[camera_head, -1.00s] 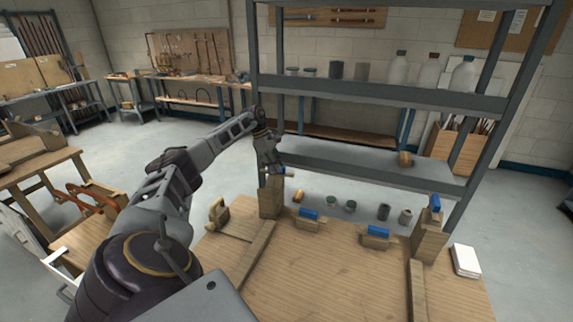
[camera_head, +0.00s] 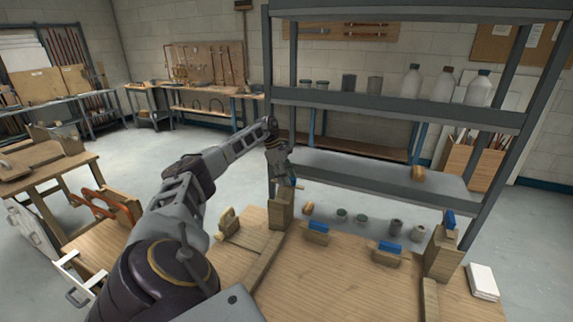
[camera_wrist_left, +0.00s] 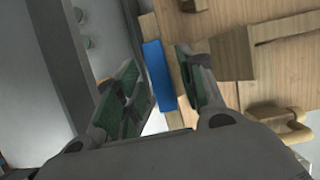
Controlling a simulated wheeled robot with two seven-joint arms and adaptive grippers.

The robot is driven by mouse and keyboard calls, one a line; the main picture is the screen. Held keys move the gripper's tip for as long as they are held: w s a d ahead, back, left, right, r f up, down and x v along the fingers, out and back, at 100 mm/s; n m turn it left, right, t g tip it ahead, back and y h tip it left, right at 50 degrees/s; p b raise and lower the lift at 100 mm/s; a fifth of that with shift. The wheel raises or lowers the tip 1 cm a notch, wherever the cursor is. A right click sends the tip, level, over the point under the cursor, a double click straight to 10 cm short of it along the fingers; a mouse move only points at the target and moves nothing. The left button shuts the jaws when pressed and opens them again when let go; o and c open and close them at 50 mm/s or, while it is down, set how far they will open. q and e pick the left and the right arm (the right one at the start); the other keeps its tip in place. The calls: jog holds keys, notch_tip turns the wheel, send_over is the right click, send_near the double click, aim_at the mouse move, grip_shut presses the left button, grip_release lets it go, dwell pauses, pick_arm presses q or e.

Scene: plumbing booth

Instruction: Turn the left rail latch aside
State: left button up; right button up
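The left rail latch (camera_head: 293,182) is a small blue piece at the top of the left wooden post (camera_head: 281,211) on the workbench. My left gripper (camera_head: 285,173) is over the post and partly hides the latch. In the left wrist view, the blue latch bar (camera_wrist_left: 158,75) lies between my two spread green-padded fingers, closer to the right finger. I cannot tell whether either finger touches it. My right gripper is not in view. A second blue latch (camera_head: 450,219) stands upright on the right post (camera_head: 441,258).
The workbench (camera_head: 340,285) holds two blue-topped wooden blocks (camera_head: 317,233) (camera_head: 387,252), a wooden piece (camera_head: 228,222) at left and a white stack (camera_head: 482,281) at right. A grey shelf rack (camera_head: 400,108) rises behind. Mid-bench is mostly clear.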

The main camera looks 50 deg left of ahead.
pick_arm(q)
jog(key=v, duration=1.2)
dwell(0.6)
dwell(0.7)
